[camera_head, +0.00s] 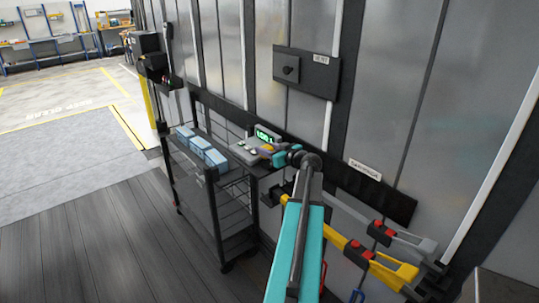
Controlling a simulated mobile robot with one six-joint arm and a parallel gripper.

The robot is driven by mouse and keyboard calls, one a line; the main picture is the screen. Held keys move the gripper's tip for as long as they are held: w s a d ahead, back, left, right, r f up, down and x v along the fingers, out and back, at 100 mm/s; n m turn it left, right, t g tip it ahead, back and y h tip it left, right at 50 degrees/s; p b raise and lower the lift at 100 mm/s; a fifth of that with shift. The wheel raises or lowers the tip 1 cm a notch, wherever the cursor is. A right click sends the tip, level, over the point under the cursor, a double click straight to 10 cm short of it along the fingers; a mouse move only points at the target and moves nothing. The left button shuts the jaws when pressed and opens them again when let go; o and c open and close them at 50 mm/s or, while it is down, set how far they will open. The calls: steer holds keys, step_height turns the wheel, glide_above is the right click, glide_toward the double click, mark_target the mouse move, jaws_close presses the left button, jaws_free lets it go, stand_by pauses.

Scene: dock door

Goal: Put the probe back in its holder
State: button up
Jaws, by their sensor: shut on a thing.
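My gripper (276,155) is at the end of my teal and dark arm, over the right end of the cart top. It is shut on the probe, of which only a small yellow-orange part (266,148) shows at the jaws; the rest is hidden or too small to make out. Right behind it stands a grey meter with a lit green display (267,133). A light grey unit with buttons (246,151) sits just left of the gripper. I cannot make out the probe's holder with certainty; my arm and gripper cover part of this area.
The dark wire cart (213,216) stands along the metal wall, with several blue boxes (203,149) on its left part. Yellow and grey bars with red parts (367,253) are on the wall at right. A black panel (307,73) is above. The floor at left is clear.

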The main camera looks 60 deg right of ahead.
steer(key=shift+s+d, duration=0.4)
steer(key=shift+d, duration=0.05)
steer(key=shift+f, duration=0.15)
steer(key=shift+f+p, duration=0.55)
steer(key=shift+f, duration=1.1)
steer(key=o, duration=1.2)
steer(key=shift+f, duration=0.1)
steer(key=shift+o, duration=0.2)
